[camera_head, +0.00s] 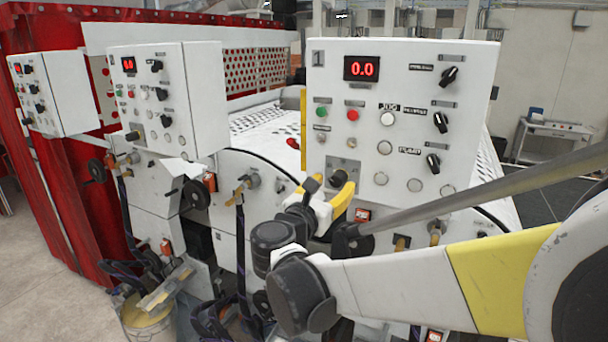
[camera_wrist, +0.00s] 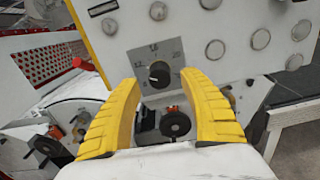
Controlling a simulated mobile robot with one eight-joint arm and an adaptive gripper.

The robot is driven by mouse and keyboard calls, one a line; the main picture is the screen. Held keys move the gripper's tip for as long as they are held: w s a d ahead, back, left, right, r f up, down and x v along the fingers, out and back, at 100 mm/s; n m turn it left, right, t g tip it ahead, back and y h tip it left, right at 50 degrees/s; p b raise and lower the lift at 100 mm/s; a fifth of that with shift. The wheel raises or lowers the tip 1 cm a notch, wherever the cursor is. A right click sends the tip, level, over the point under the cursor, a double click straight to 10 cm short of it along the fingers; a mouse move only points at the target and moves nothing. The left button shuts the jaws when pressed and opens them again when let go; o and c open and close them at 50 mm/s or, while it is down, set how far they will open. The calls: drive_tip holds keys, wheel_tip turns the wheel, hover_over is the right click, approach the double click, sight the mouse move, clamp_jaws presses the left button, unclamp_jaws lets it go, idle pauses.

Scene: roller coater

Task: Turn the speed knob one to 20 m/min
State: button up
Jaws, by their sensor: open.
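The white control panel marked 1 (camera_head: 405,105) faces me, and its red display (camera_head: 362,68) reads 0.0. Low on it is a grey scale plate with a round black knob, which I take as speed knob one (camera_wrist: 159,74). In the head view the knob (camera_head: 338,178) is partly hidden by my gripper. My gripper (camera_head: 330,187) is in front of the plate. In the wrist view its yellow fingers (camera_wrist: 159,84) are spread, with the knob seen between their tips. I cannot tell whether they touch it.
Black selector knobs (camera_head: 441,121) run down the panel's right side. A green button (camera_head: 321,112), a red button (camera_head: 352,115) and a white button (camera_head: 387,119) sit above the plate. A black handwheel (camera_wrist: 175,124) is below the panel. A second panel (camera_head: 160,95) stands left.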

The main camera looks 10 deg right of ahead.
sight(335, 183)
drive_tip(key=shift+x, duration=1.85)
drive_tip(key=shift+c, duration=0.3)
drive_tip(key=shift+a, duration=0.1)
clamp_jaws()
